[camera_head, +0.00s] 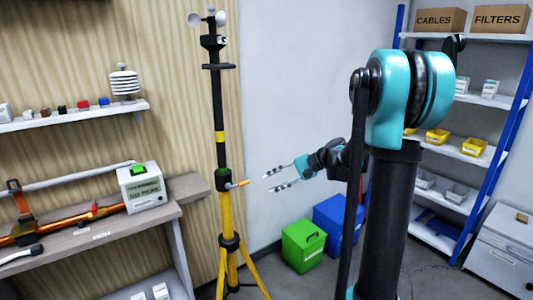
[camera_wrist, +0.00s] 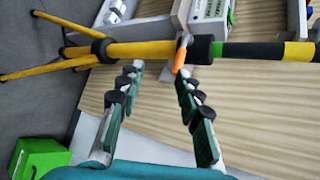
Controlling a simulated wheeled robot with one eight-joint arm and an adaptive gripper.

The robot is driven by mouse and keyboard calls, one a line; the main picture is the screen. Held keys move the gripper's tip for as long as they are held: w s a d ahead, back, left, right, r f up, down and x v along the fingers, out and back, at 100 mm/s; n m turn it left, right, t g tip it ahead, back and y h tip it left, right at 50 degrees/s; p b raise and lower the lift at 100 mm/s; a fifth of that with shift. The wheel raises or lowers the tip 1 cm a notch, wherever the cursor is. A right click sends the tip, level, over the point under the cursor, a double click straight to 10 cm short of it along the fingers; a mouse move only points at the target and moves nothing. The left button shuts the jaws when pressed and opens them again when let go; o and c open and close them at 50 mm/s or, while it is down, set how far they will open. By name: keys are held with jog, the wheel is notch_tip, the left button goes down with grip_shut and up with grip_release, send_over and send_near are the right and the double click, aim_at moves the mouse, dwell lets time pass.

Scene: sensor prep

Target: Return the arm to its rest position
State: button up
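My arm reaches out to the left in the head view, and my gripper (camera_head: 267,183) is at its end, in mid-air right of the tripod mast. In the wrist view my gripper (camera_wrist: 160,72) has its two fingers apart with nothing held between them. The yellow and black mast (camera_head: 220,150) stands upright on a tripod. An orange handle (camera_head: 238,184) sticks out from its collar toward my fingertips. The orange handle also shows in the wrist view (camera_wrist: 180,58), just beyond the right fingertip; whether they touch I cannot tell.
A bench (camera_head: 110,233) with a white instrument box (camera_head: 143,187) is at left. A small shelf (camera_head: 75,118) holds sensor parts. Green (camera_head: 303,246) and blue bins (camera_head: 338,220) stand on the floor behind my gripper. Blue-framed shelving (camera_head: 505,130) and a grey cabinet (camera_head: 505,250) are at right.

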jog(key=s+d+f+n+t+h, duration=0.1)
jog(key=s+d+f+n+h, duration=0.1)
jog(key=s+d+f+h, duration=0.2)
jog(key=s+d+f+n+t+h, duration=0.1)
jog(key=s+d+f+h, duration=0.3)
jog(key=s, duration=0.7)
jog(key=s+d+f+n+t+h, duration=0.1)
jog(key=s+d+f+n+h, duration=0.1)
jog(key=s+d+f+h, duration=0.2)
jog(key=s+d+f, duration=0.3)
jog(key=s, duration=0.1)
jog(key=shift+s+f+n, duration=0.15)
jog(key=shift+n, duration=0.15)
